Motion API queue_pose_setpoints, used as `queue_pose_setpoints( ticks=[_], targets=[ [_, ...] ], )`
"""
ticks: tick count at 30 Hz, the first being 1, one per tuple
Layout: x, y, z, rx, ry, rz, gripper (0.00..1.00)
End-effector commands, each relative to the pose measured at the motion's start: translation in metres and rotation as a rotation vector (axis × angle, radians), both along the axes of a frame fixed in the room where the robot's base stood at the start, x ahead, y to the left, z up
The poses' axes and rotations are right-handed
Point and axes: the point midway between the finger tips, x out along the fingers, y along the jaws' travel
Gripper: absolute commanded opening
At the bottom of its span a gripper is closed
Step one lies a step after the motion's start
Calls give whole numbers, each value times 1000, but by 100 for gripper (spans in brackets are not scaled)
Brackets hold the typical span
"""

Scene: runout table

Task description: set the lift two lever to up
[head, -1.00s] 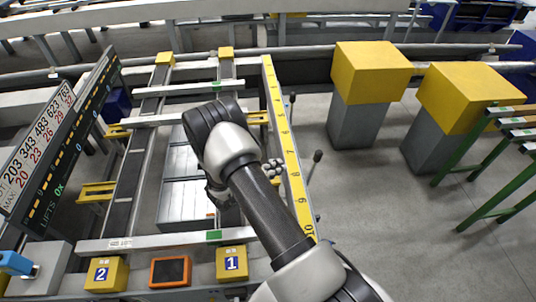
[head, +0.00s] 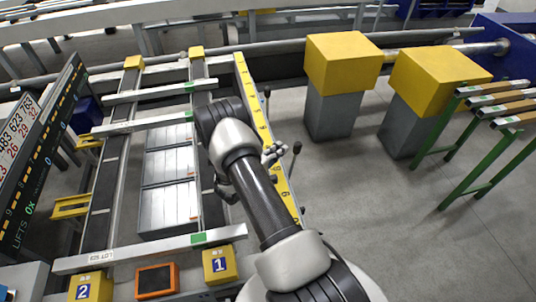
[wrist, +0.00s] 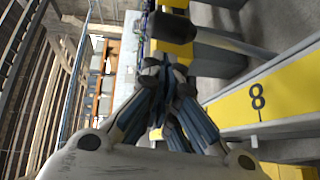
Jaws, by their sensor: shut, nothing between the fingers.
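My gripper (head: 273,153) is shut and empty, above the outer edge of the yellow numbered rail (head: 245,75). A dark-knobbed lever (head: 297,148) stands just right of it, with a small gap visible in the head view. A second dark-knobbed lever (head: 267,94) stands farther back along the same rail. No label shows which lever is lift two. In the wrist view my shut fingers (wrist: 163,85) are at the middle, and a dark rounded bar (wrist: 210,35), perhaps a lever knob, lies close above them. The rail's 8 mark (wrist: 257,98) is to the right.
Yellow blocks marked 1 (head: 219,265) and 2 (head: 90,288) flank an orange-framed screen (head: 156,281) at the table's front. Yellow-topped grey posts (head: 342,65) and a green-legged rack (head: 480,150) stand right. Grey floor between is clear. A display board (head: 40,150) is left.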

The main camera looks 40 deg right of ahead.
Motion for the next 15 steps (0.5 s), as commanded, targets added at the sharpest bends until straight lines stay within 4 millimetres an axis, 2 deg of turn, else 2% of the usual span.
queue_pose_setpoints(
  ticks=[6, 15],
  targets=[
    [-8, -11, -1, -1, -2, 0, 0],
    [-9, -11, -1, 0, -2, 1, 0]
  ],
)
